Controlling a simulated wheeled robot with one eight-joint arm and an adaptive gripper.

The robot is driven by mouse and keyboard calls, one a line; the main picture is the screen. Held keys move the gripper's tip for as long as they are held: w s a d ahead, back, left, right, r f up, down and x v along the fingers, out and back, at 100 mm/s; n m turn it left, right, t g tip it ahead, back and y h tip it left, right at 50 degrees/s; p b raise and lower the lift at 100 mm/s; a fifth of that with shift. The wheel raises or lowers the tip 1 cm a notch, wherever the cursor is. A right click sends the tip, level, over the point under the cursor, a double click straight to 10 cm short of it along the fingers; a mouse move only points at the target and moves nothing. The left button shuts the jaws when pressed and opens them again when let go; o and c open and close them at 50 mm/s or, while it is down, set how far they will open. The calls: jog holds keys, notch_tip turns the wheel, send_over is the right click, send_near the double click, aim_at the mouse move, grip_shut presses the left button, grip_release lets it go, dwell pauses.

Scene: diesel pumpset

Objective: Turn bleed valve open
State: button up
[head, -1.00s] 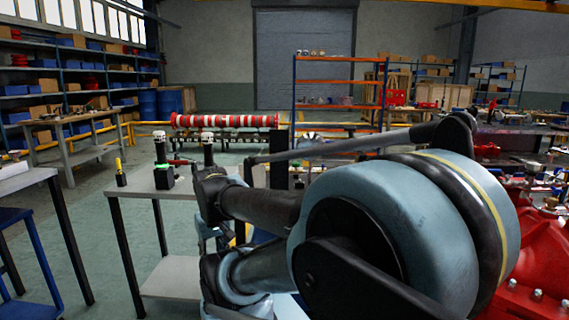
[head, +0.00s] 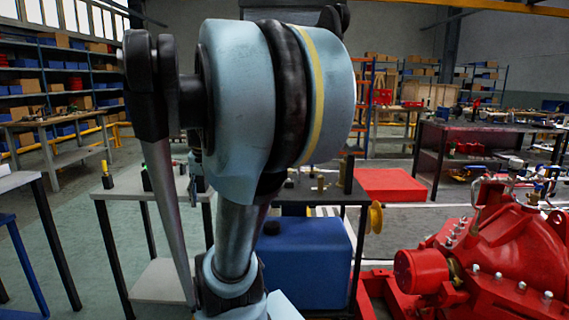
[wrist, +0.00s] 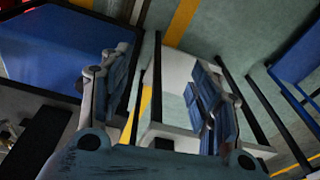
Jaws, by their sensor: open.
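My gripper (wrist: 160,88) shows in the wrist view, its two blue-grey fingers spread wide with nothing between them. It is over open floor and a pale table or shelf (wrist: 178,85). In the head view the gripper is not visible; my arm covers the middle of the picture. The red pumpset (head: 490,250) stands at the right of the head view, with bolts, a round red end and small fittings (head: 485,190) on top. I cannot tell which fitting is the bleed valve. No valve shows near my gripper in the wrist view.
A grey table (head: 115,190) with small upright items is on the left. Floor shows between the grey table and the left bench.

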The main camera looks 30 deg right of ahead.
jog(key=w+d+r+m, duration=0.5)
jog(key=w+d+r, duration=0.45)
jog(key=w, duration=0.25)
jog(key=w+d+r+m+g, duration=0.1)
jog(key=w+d+r+m, duration=0.25)
jog(key=w+d, duration=0.6)
jog(key=w+d+r+m, duration=0.3)
jog(key=w+d+m, duration=0.25)
jog(key=d, duration=0.75)
jog(key=w+d+f+m, duration=0.2)
jog(key=d, duration=0.6)
jog(key=w+d+f+m, duration=0.1)
jog(key=w+d+m, duration=0.1)
jog(key=d, duration=0.6)
jog(key=shift+n+g, duration=0.3)
jog(key=shift+g, duration=0.1)
jog(key=f, duration=1.6)
jog(key=shift+s+a+f, duration=0.1)
jog(key=shift+a+f, duration=0.1)
jog(key=shift+f, duration=0.05)
